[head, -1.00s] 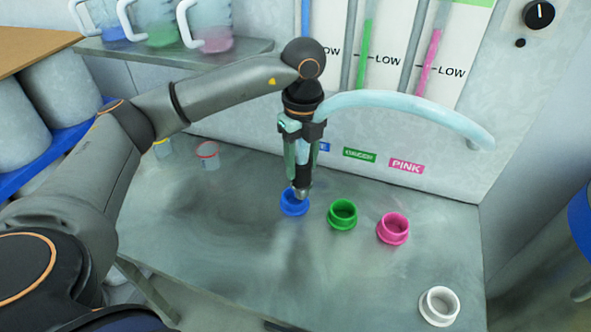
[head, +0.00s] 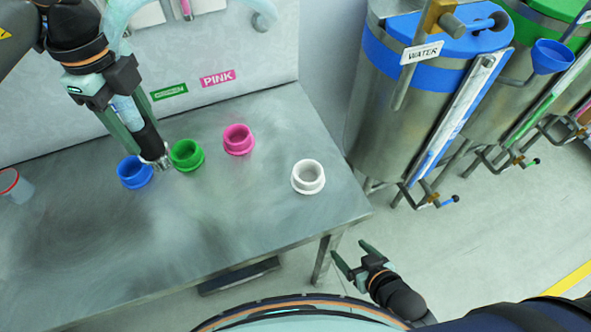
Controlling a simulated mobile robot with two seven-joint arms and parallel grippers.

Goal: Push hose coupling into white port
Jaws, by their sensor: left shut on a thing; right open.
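The white port (head: 308,176), a round open collar, stands on the metal table near its right end. My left gripper (head: 136,130) is at the upper left, shut on the hose coupling (head: 149,145), a dark cylinder with a metal tip. The coupling points downward, slightly tilted, its tip showing between the blue port (head: 134,171) and the green port (head: 187,155). Its height above the table is hard to tell. My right gripper (head: 351,255) is open and empty, below the table's right end.
The pink port (head: 238,139) stands between the green and white ports. A clear cup (head: 14,186) with a red rim is at the far left. The metal table (head: 230,220) is bare in front of the ports. A metal WATER tank (head: 395,115) stands right of the table.

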